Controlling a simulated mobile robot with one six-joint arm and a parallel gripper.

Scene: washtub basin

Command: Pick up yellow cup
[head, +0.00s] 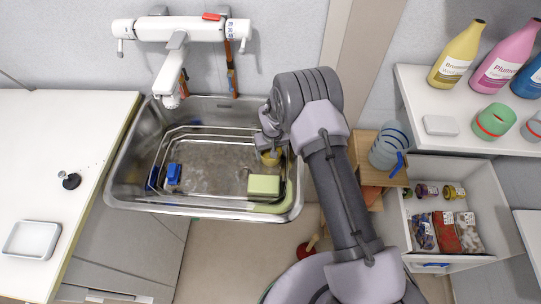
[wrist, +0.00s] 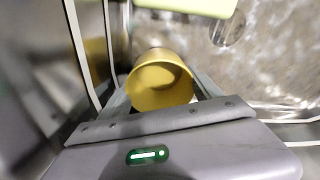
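The yellow cup (wrist: 160,85) sits between the two fingers of my gripper (wrist: 163,92) in the wrist view, its round mouth turned towards the camera. A finger shows close at each side of it, and the fingertips are partly hidden by the cup. I cannot tell if the fingers press on it. In the head view my gripper (head: 268,144) reaches down into the right part of the metal basin (head: 124,190).
A light green block-like item (head: 264,185) lies near the cup, and a blue item (head: 174,173) is at the basin's left. A wire rack (head: 190,197) lines the basin. The faucet (head: 170,75) hangs over the back edge. The left counter (head: 60,130) is mostly clear.

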